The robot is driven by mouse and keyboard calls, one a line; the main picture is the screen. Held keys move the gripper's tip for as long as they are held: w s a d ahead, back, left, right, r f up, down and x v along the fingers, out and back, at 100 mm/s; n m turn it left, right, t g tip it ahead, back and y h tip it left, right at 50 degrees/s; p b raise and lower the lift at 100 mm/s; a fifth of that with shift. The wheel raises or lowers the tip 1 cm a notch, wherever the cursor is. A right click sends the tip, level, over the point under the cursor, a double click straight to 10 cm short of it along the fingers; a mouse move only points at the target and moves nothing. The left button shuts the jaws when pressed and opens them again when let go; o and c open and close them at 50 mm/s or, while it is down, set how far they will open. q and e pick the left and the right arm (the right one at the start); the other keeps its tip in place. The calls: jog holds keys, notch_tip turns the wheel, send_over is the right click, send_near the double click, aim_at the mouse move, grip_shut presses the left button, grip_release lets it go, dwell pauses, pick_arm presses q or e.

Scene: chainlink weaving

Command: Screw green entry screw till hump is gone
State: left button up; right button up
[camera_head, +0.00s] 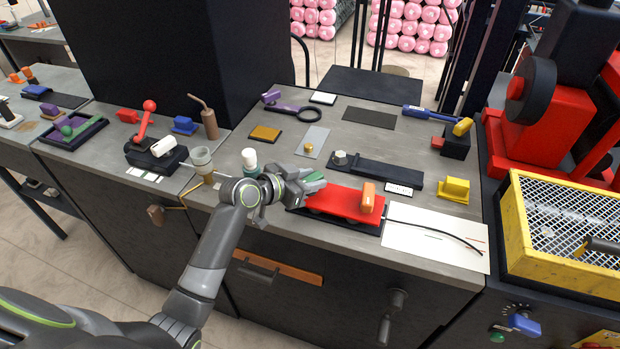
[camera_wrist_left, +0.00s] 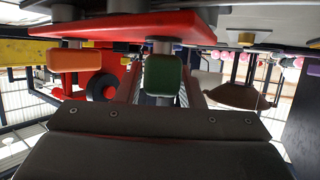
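The green entry screw (camera_head: 313,176) has a block-shaped green head and stands at the left end of the red plate (camera_head: 338,202). In the left wrist view the green head (camera_wrist_left: 163,75) hangs under the red plate (camera_wrist_left: 130,27), as that view is upside down. My left gripper (camera_head: 304,187) is at the green screw. Its two fingers (camera_wrist_left: 163,88) lie on either side of the head, with narrow gaps showing, so it looks open around it. The arm hides part of the plate's left end. An orange-headed screw (camera_head: 368,196) stands at the plate's right end. My right gripper is out of view.
A white sheet (camera_head: 430,238) with a dark wire lies right of the plate. A black bar fixture (camera_head: 385,172) lies behind it. A white-capped bottle (camera_head: 250,163) and a grey cup (camera_head: 201,162) stand near my left wrist. A yellow mesh-topped box (camera_head: 520,245) is at far right.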

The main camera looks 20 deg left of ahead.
pick_arm(q)
jog(key=c, duration=0.6)
jog(key=shift+d+r+n+t+y+p, duration=0.1)
jog(key=shift+r+n+t+y+p, duration=0.15)
jog(key=shift+n+y+p, duration=0.75)
jog(key=shift+c, duration=0.2)
jog(key=shift+f+n+t+y+p, duration=0.2)
jog(key=shift+n+t+y+p, duration=0.25)
jog(key=shift+p, duration=0.55)
jog(key=o, duration=1)
jog(key=shift+s, duration=0.15)
